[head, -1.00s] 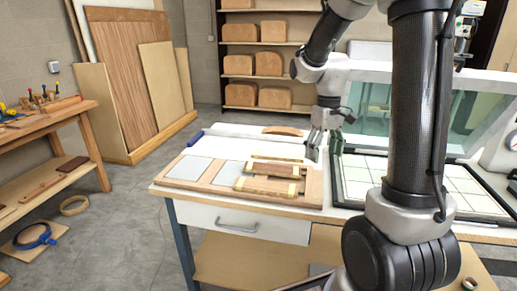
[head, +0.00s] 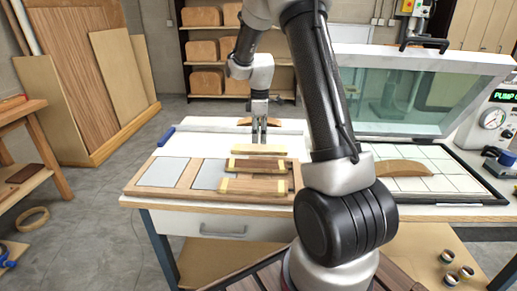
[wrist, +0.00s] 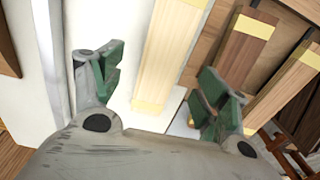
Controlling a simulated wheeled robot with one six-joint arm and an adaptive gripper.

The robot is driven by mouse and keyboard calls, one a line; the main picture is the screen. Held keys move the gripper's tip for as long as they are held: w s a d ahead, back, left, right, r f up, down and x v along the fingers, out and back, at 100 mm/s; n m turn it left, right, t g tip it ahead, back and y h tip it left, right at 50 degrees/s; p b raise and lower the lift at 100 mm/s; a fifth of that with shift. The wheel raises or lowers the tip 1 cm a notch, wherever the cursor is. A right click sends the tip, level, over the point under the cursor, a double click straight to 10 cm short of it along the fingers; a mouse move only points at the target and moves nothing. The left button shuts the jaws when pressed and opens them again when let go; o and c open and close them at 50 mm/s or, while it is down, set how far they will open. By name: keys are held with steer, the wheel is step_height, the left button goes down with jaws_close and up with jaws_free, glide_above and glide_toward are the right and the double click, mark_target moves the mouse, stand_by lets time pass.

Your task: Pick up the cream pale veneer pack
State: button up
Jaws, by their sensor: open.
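The cream pale veneer pack (head: 258,151) is a long, thin, light strip lying on the white worktop behind a wooden board. In the wrist view the pack (wrist: 170,52) runs between my two green-padded fingers, with a yellow band near its lower end. My gripper (head: 259,140) points down over the pack and is open and empty. Its fingers also show in the wrist view (wrist: 160,88), one on each side of the strip with gaps. I cannot tell how far the fingertips are above the worktop.
A dark brown pack (head: 262,165) and a lighter brown pack (head: 255,187), both yellow-banded, lie on the board (head: 185,173) just in front. A curved wooden piece (head: 271,122) lies behind. A press with a raised glass lid (head: 415,90) and a curved piece (head: 400,167) stands right.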

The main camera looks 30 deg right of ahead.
mark_target(260, 147)
steer(key=f, duration=0.5)
steer(key=shift+s+d, duration=0.1)
steer(key=shift+s, duration=0.1)
steer(key=c, duration=1.2)
